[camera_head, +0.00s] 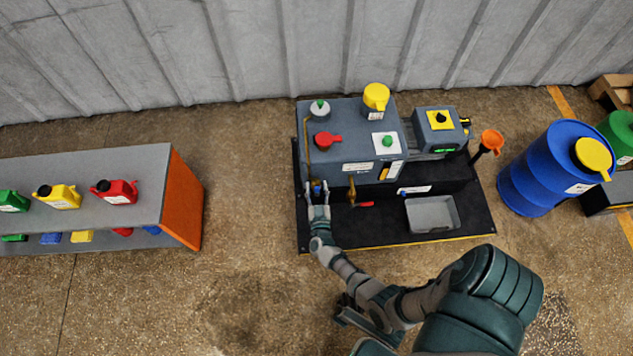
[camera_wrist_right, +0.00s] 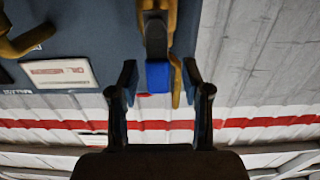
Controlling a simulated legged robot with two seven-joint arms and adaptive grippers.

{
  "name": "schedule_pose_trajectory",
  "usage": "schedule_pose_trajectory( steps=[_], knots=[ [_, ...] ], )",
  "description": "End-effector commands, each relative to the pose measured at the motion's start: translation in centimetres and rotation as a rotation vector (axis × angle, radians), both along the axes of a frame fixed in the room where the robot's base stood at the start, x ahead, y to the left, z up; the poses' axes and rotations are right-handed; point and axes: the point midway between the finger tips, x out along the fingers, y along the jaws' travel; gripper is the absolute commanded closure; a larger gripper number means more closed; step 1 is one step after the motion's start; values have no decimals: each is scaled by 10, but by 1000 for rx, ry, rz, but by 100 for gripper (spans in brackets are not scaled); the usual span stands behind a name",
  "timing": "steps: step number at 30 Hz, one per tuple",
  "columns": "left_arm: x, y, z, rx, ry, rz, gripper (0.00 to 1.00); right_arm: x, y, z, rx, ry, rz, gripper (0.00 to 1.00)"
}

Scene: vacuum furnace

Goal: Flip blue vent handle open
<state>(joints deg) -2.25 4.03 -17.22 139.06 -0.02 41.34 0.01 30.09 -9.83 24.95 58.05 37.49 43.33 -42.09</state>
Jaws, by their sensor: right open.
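The blue vent handle (camera_wrist_right: 158,77) hangs at the end of a dark lever on a brass fitting (camera_wrist_right: 150,20) at the front left of the grey furnace unit (camera_head: 348,150). It shows as a small blue spot in the head view (camera_head: 317,188). My right gripper (camera_head: 318,188) reaches up to it from below. In the wrist view the right gripper (camera_wrist_right: 160,80) is open, with one finger on each side of the blue handle and visible gaps between. Its wrist hides part of the valve area in the head view. My left gripper does not show.
A red-handled brass valve (camera_head: 365,204) sits just right of my gripper. A grey tray (camera_head: 433,214) lies on the black base (camera_head: 380,235). A blue drum (camera_head: 545,170) stands to the right, and a bench with colored jugs (camera_head: 150,160) to the left. Floor between is clear.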

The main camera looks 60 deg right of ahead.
Motion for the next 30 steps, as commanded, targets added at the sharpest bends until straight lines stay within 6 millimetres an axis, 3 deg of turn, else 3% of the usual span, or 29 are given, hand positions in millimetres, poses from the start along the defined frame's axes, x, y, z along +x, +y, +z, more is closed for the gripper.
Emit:
schedule_pose_trajectory(
  steps=[5,21,30],
  knots=[
    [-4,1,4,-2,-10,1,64,-5,6,0,1,0,0,52],
    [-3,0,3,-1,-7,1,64,-71,85,-2,1,2,0,52],
    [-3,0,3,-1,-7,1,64,-78,93,-1,-2,1,0,52]
  ],
)
